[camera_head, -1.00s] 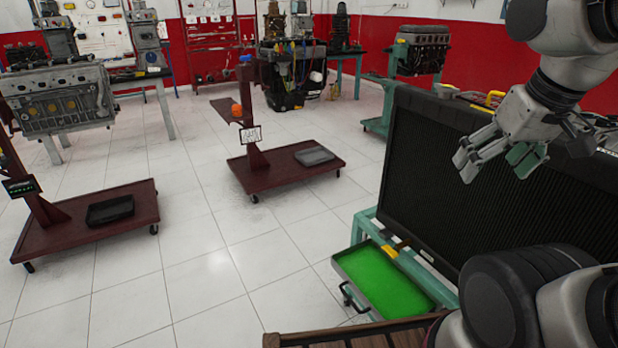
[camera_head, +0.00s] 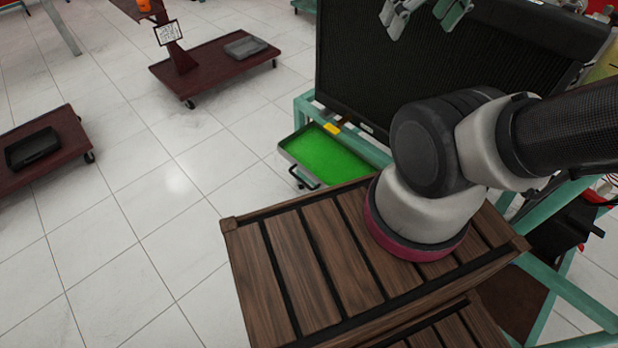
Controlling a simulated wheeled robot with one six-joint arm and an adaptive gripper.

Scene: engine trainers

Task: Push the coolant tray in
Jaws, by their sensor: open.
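The coolant tray (camera_head: 290,148) is a shallow grey tray with bright green coolant (camera_head: 328,157) inside. It is pulled out from the teal stand (camera_head: 303,108), below the large black radiator (camera_head: 352,62). Its dark handle (camera_head: 304,180) is on the near left end. My gripper (camera_head: 424,22) is at the top edge of the view, in front of the radiator and well above the tray. Its fingers are apart and empty, and its upper part is cut off by the frame.
My arm's base stands on a wooden slatted top (camera_head: 300,262), whose edge is close to the tray's near end. A maroon wheeled stand (camera_head: 213,66) and another maroon wheeled base (camera_head: 52,140) are to the left. The tiled floor (camera_head: 150,210) left of the tray is clear.

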